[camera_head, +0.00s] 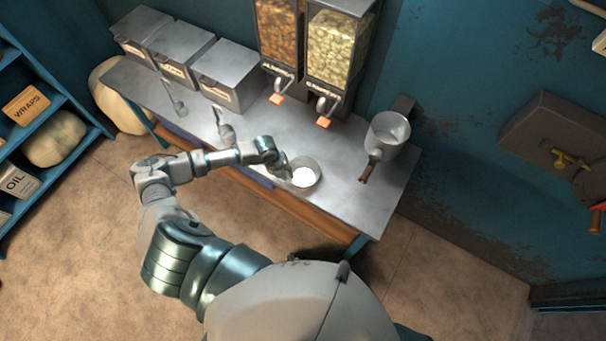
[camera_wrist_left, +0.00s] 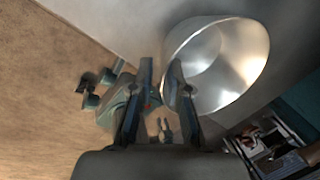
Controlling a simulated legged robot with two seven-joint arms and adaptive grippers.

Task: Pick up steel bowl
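The steel bowl (camera_head: 305,179) stands near the front edge of the metal table, right of my left gripper (camera_head: 281,165). In the left wrist view the bowl (camera_wrist_left: 225,65) is shiny inside and looks empty. My left gripper (camera_wrist_left: 163,80) is at the bowl's near rim, its fingers apart. One finger is outside the bowl and the other overlaps its inside, with the rim between them. I cannot tell whether either finger touches the wall. My right gripper is not in view.
On the metal table (camera_head: 348,195) a steel pot with a brown handle (camera_head: 388,132) stands right of the bowl. Dispensers (camera_head: 330,45) stand behind it, with lidded bins (camera_head: 230,73) and ladles (camera_head: 224,130) to the left. Blue shelves (camera_head: 75,105) are at far left.

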